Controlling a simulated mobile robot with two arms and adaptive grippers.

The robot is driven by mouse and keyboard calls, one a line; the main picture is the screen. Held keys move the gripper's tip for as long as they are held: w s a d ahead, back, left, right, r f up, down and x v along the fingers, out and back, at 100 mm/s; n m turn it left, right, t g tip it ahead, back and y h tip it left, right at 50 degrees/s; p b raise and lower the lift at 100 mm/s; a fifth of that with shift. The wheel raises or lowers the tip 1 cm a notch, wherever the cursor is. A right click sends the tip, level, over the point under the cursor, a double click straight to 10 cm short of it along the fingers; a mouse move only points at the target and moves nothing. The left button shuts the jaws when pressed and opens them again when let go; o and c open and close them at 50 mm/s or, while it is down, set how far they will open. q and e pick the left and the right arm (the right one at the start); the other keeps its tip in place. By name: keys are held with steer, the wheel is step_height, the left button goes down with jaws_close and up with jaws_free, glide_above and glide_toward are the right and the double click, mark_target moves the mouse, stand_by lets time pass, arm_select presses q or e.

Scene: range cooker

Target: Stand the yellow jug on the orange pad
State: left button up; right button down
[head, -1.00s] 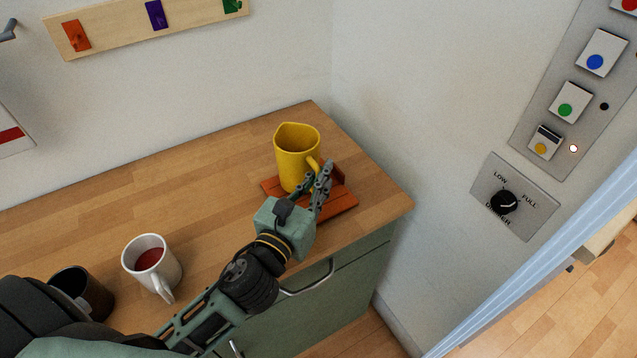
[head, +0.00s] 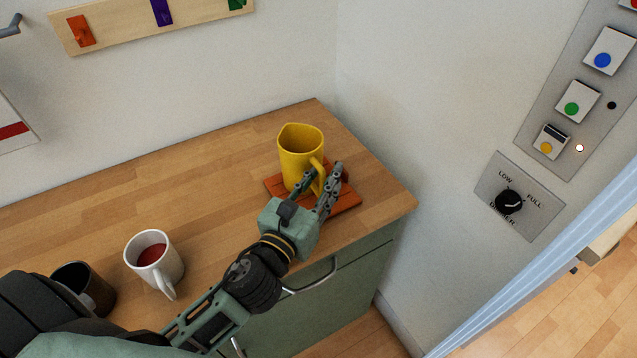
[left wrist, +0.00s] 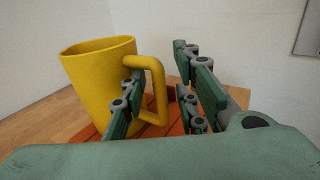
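The yellow jug (head: 300,152) stands upright on the orange pad (head: 347,200) near the right end of the wooden counter. In the left wrist view the jug (left wrist: 98,82) fills the left side, its handle facing right, with parts of the pad (left wrist: 157,103) under and behind it. My left gripper (head: 327,172) is at the handle with its fingers apart. In the left wrist view one finger overlaps the handle and the other stands clear to the right, so the gripper (left wrist: 165,85) is open. The fingers hide part of the pad. My right gripper is not in view.
A white mug (head: 152,262) with red contents and a dark cup (head: 88,287) stand at the counter's left front. The wall is close behind, and a panel with a knob (head: 509,201) is on the right wall. The counter's middle is clear.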

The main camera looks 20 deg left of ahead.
arm_select(q)
steer(key=s+b, duration=0.2)
steer(key=s, duration=1)
steer(key=shift+a+r, duration=0.15)
steer(key=shift+a, duration=0.3)
